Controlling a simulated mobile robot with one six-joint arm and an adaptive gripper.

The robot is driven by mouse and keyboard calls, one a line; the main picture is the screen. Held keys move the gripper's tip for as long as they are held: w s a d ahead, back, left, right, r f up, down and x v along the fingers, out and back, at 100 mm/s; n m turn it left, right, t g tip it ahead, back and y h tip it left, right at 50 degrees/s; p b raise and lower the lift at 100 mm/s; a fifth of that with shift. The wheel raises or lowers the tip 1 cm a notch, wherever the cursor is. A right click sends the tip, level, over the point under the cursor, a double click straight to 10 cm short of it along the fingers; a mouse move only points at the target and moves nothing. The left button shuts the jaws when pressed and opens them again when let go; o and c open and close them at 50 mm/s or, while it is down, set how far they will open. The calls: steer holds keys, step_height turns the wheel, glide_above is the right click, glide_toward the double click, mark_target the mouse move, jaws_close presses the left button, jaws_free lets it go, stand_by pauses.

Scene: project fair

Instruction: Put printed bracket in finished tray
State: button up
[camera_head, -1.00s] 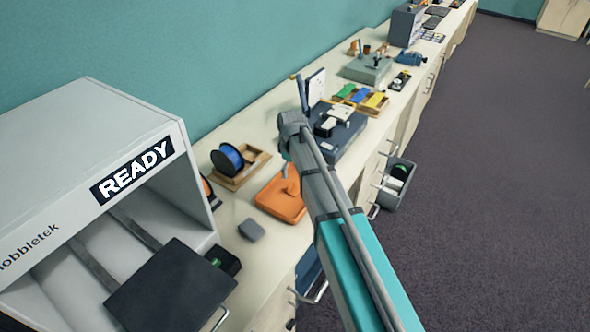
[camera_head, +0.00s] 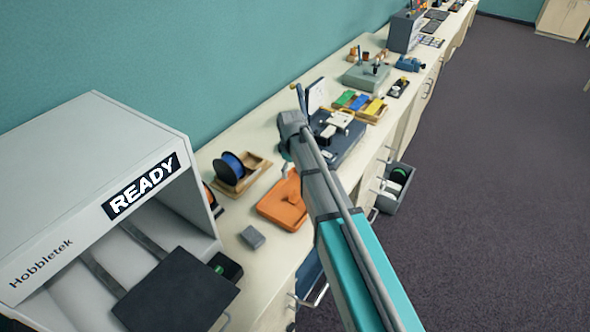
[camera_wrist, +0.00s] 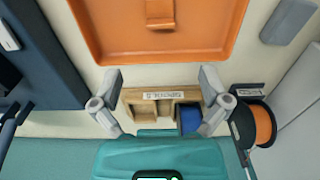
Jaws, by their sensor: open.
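An orange tray (camera_head: 270,213) lies on the bench between the grey printer and the dark blue machine. A small orange upright piece (camera_head: 291,186), which looks like the printed bracket, stands in it near its far side. In the wrist view the tray (camera_wrist: 110,45) fills the top, with the orange piece (camera_wrist: 160,12) inside it, cut by the frame edge. My gripper (camera_wrist: 160,76) is open and empty, its fingers apart beside the tray's edge in that view. In the head view my arm hides the gripper. No tray label reading "finished" is legible.
The printer (camera_head: 75,185), marked READY, stands at left with a dark plate (camera_head: 175,290) out front. A grey block (camera_head: 252,237) lies near the orange tray. A wooden holder (camera_head: 255,165) has a blue spool (camera_head: 230,168).

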stand_by(0.3)
steer(key=s+d+m, duration=1.1)
steer(key=s+d, duration=0.6)
steer(key=s, duration=0.3)
steer(key=shift+d, duration=0.25)
steer(key=shift+f, duration=0.1)
